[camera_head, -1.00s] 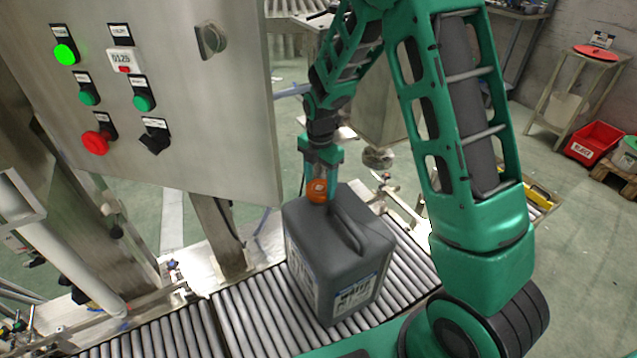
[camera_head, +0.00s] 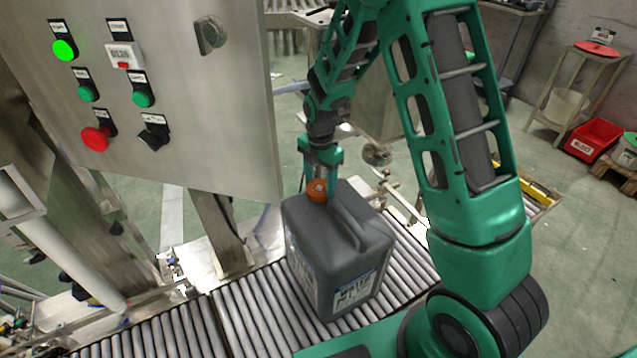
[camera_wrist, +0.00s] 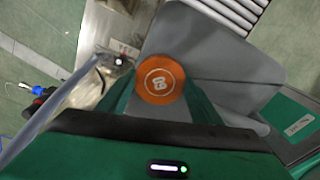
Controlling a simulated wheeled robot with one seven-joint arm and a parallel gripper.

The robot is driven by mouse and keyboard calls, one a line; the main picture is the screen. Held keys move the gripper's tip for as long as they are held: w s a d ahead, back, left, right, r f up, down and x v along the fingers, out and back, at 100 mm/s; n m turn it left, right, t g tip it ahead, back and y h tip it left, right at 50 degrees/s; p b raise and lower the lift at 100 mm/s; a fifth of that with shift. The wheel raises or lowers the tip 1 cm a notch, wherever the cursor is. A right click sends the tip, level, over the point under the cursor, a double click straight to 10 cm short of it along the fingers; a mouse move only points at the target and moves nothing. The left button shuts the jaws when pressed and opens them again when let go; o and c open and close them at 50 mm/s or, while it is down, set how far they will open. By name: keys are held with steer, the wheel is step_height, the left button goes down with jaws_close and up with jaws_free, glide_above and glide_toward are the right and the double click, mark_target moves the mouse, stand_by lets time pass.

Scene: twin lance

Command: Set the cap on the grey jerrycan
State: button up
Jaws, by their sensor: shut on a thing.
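The grey jerrycan (camera_head: 345,262) stands upright on the roller conveyor, its handle on top and a label on its side. The orange cap (camera_head: 316,191) is at the jerrycan's top, near the left corner by the handle. My gripper (camera_head: 320,178) points down and is shut on the cap. In the wrist view the cap (camera_wrist: 161,79) lies between my two green fingers, with grey jerrycan surface (camera_wrist: 205,45) behind it. The neck under the cap is hidden, so I cannot tell whether the cap is seated on it.
A steel control panel (camera_head: 180,170) with buttons hangs at the left, close to my gripper. The roller conveyor (camera_head: 250,325) runs under the jerrycan. A red bin (camera_head: 594,140) and a small table (camera_head: 598,50) stand far right on the open floor.

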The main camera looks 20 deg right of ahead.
steer(key=o, duration=1.1)
step_height(320, 180, up, 10)
steer(key=s+d+r+m+t, duration=0.2)
steer(key=s+d+r+m, duration=0.1)
steer(key=s+r+m, duration=0.75)
steer(key=s+d+m+g, duration=0.1)
steer(key=s+d+m, duration=0.6)
steer(key=s, duration=0.5)
steer(key=s+d+m+g, duration=0.1)
steer(key=s+d+m, duration=0.6)
steer(key=s+m, duration=0.5)
steer(key=shift+s+r, duration=0.15)
steer(key=shift+s, duration=0.3)
